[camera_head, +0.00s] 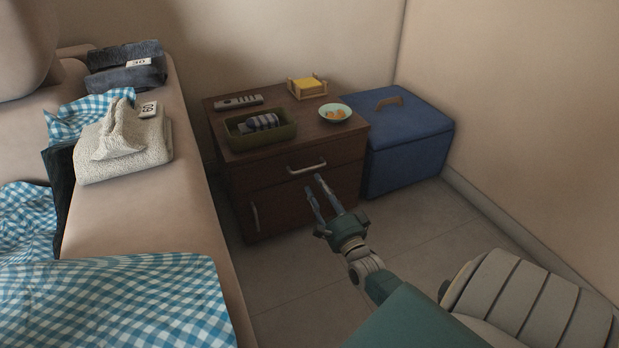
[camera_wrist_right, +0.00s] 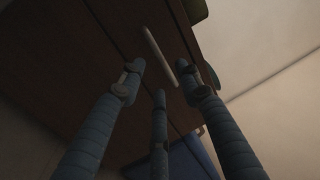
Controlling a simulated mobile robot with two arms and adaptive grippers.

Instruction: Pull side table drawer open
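The side table (camera_head: 293,182) is dark brown wood and stands against the back wall. Its upper drawer has a light metal bar handle (camera_head: 307,168), and the drawer front looks flush with the table. My right gripper (camera_head: 319,188) is in front of the table, just below and right of the handle in the head view. In the right wrist view its fingers (camera_wrist_right: 165,85) are spread apart with nothing between them, and the handle (camera_wrist_right: 159,56) shows beyond the tips, apart from them. My left gripper is not in view.
On the table are a green tray (camera_head: 284,133), a remote (camera_head: 238,101), a bowl (camera_head: 335,121) and a yellow-topped holder (camera_head: 307,88). A blue box (camera_head: 408,145) stands close on the right. Floor in front is clear.

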